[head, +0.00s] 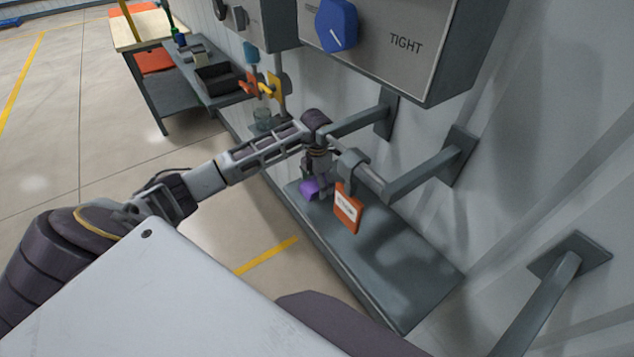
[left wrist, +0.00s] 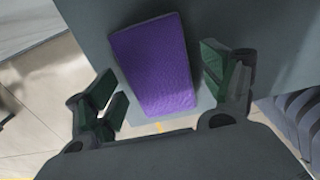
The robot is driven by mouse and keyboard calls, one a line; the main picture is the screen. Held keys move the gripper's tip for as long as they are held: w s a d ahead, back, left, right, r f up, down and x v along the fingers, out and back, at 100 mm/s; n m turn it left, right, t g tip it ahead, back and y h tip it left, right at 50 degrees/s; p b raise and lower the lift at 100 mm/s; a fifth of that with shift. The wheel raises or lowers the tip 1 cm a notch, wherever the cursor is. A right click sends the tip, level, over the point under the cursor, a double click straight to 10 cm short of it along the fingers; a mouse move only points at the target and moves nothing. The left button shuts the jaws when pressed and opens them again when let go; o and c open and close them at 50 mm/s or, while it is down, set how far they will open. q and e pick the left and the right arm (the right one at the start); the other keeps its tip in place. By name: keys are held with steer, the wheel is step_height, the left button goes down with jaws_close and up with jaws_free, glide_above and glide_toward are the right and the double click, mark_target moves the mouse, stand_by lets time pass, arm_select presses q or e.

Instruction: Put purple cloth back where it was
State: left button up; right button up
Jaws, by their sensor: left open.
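The purple cloth (head: 309,188) shows small in the head view, over the grey ledge along the wall and partly hidden by my left gripper. In the left wrist view the cloth (left wrist: 155,65) is a flat purple rectangle, slightly tilted, between my left gripper's fingers. My left gripper (left wrist: 160,82) is open, with one finger on each side of the cloth and gaps between. In the head view my left gripper (head: 319,188) points down at the ledge. Whether the cloth touches the ledge is hard to tell. My right gripper is not in view.
An orange tag (head: 347,209) hangs from a grey wall bar (head: 360,172) close to my left gripper. A control box (head: 400,45) with a blue knob is above. The grey ledge (head: 400,285) is bare at the right. Tables with trays stand at the far left.

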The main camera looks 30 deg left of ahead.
arm_select(q)
steer(key=shift+r, duration=0.15)
step_height(320, 180, up, 12)
stand_by(0.9)
stand_by(1.2)
